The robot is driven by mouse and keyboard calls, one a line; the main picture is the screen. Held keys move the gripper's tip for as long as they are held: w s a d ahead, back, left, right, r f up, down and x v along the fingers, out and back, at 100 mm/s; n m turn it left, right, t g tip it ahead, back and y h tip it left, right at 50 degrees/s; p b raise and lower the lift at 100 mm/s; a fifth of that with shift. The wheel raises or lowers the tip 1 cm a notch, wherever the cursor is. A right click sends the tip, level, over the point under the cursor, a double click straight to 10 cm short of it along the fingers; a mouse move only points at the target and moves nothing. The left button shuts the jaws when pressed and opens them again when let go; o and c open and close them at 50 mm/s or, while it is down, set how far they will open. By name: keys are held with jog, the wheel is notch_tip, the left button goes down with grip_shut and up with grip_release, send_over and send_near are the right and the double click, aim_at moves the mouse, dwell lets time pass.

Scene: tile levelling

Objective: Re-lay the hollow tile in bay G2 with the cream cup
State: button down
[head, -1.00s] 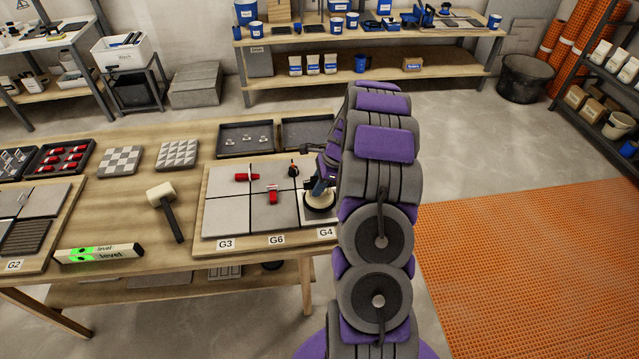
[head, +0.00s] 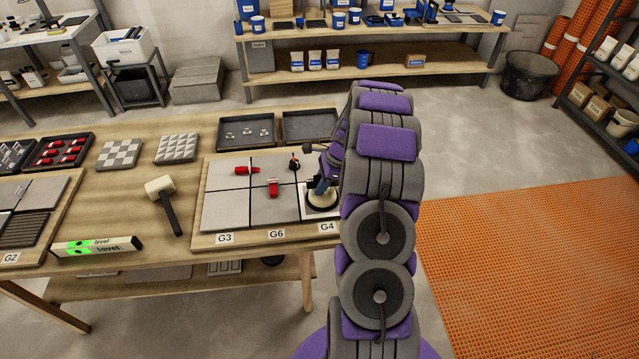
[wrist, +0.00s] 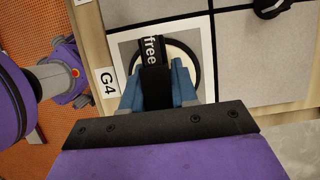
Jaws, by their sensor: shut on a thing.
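The cream cup (wrist: 182,56) is a cream disc with a dark rim and a black handle marked "free". It sits on a pale grey tile (wrist: 126,43) at the G4 label (wrist: 107,83). My gripper (wrist: 156,88) is shut on its handle. In the head view the cup (head: 322,199) is at the right front corner of the middle board, partly hidden by my arm. The G2 label (head: 10,258) is on the left board, cut by the picture edge. Tiles there include a plain grey one (head: 43,192) and a dark ribbed one (head: 28,229).
Red clamp-like pieces (head: 272,187) and a small black-and-orange item (head: 294,163) lie on the middle board (head: 212,240). A mallet (head: 161,190) and a green-lit level (head: 98,246) lie between the boards. Dark trays (head: 246,145) stand behind.

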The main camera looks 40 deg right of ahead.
jog(key=shift+d, duration=0.25)
jog(key=c, duration=1.2)
grip_release()
jog(key=o, duration=0.4)
jog(key=shift+a, duration=0.25)
jog(key=shift+d+r, duration=0.2)
jog(key=shift+r, duration=0.05)
jog(key=p+v, duration=0.4)
jog(key=v, duration=1.2)
jog(key=shift+s+r, duration=0.2)
jog(key=shift+r, duration=0.15)
